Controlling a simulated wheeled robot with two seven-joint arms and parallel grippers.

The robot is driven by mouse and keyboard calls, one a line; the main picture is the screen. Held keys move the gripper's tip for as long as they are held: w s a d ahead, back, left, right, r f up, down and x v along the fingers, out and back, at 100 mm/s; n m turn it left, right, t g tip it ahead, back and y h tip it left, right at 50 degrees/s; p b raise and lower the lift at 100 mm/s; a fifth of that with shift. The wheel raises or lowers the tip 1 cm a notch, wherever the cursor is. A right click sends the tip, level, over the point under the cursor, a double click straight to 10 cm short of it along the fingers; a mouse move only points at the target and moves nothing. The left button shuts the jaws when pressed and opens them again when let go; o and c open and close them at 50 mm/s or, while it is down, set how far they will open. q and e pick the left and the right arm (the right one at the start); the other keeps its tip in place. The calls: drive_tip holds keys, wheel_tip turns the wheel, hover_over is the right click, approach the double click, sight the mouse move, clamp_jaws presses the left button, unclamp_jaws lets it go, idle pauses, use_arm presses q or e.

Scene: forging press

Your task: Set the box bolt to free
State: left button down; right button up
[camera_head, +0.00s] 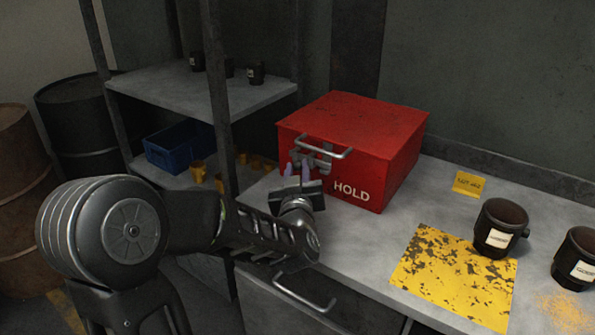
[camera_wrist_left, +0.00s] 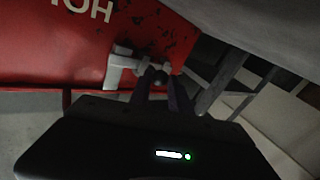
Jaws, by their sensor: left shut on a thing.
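The red box (camera_head: 350,115) marked HOLD stands on the grey bench, lid down, a grey bar handle (camera_head: 325,146) on its front. The grey bolt (camera_head: 318,160) sits on the front face below that handle; it also shows in the left wrist view (camera_wrist_left: 122,68), where the box (camera_wrist_left: 50,45) appears upside down. My left gripper (camera_head: 297,170) is at the left end of the bolt. Its purple-grey fingers (camera_wrist_left: 160,88) are shut on the bolt's small round knob, which they partly hide. My right gripper is not in view.
A yellow worn mat (camera_head: 440,275), a yellow tag (camera_head: 468,183) and two dark mugs (camera_head: 500,228) (camera_head: 577,258) lie right of the box. A shelf (camera_head: 185,88) with a blue bin (camera_head: 180,145) stands left. A drawer handle (camera_head: 303,300) juts out below the bench.

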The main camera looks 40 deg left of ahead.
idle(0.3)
use_arm(q)
drive_tip(key=a+b, duration=0.1)
drive_tip(key=a, duration=0.2)
drive_tip(key=shift+a, duration=0.2)
drive_tip(key=shift+s+a+b, duration=0.1)
drive_tip(key=shift+a+b, duration=0.15)
drive_tip(key=shift+b, duration=0.05)
drive_tip(key=shift+r, duration=0.15)
drive_tip(key=c, duration=1.2)
unclamp_jaws()
drive_tip(key=v, duration=0.7)
drive_tip(key=shift+s+d, duration=0.25)
drive_tip(key=shift+s, duration=0.05)
